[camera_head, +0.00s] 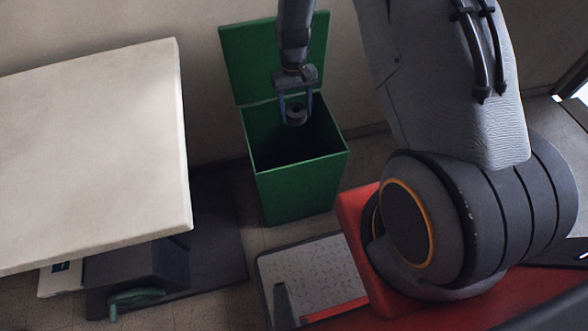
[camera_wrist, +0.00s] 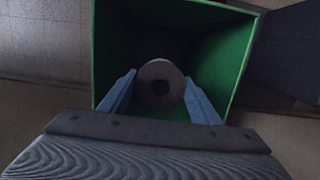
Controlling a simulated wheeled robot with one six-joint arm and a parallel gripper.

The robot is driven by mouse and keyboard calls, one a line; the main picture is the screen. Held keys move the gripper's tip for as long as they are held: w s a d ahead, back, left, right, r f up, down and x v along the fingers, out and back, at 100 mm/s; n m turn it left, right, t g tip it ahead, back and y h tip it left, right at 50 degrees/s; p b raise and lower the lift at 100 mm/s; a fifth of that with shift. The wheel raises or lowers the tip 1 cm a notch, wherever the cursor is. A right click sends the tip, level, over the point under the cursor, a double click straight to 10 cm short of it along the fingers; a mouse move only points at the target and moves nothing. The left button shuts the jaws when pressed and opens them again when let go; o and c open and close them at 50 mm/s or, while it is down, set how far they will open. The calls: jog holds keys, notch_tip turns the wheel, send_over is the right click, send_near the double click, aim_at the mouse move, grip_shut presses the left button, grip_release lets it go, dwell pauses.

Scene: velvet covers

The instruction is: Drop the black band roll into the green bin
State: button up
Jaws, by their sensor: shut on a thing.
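The green bin (camera_head: 304,188) stands on the floor with its lid (camera_head: 247,62) swung up against the wall. Its green wall also shows around the gripper in the wrist view (camera_wrist: 238,62). My gripper (camera_head: 296,112) points down over the bin's open mouth, with its blue fingers shut on the black band roll (camera_head: 297,117). In the wrist view, the roll (camera_wrist: 160,69) sits between the fingers (camera_wrist: 160,95), its round end and centre hole facing the camera. The bin's inside is dark, and its floor is hard to make out.
A pale tabletop (camera_head: 95,150) is left of the bin, with a dark box (camera_head: 137,264) and a green handle below its edge. A grey speckled panel (camera_head: 315,275) lies in front of the bin. The wall is close behind it.

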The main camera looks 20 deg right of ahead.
jog(key=shift+f+b, duration=1.7)
jog(key=shift+f, duration=1.15)
jog(key=o, duration=1.1)
jog(key=shift+o, duration=0.2)
jog(key=r, duration=0.4)
jog(key=w+r, duration=0.1)
jog(key=r, duration=0.2)
jog(key=shift+r, duration=0.4)
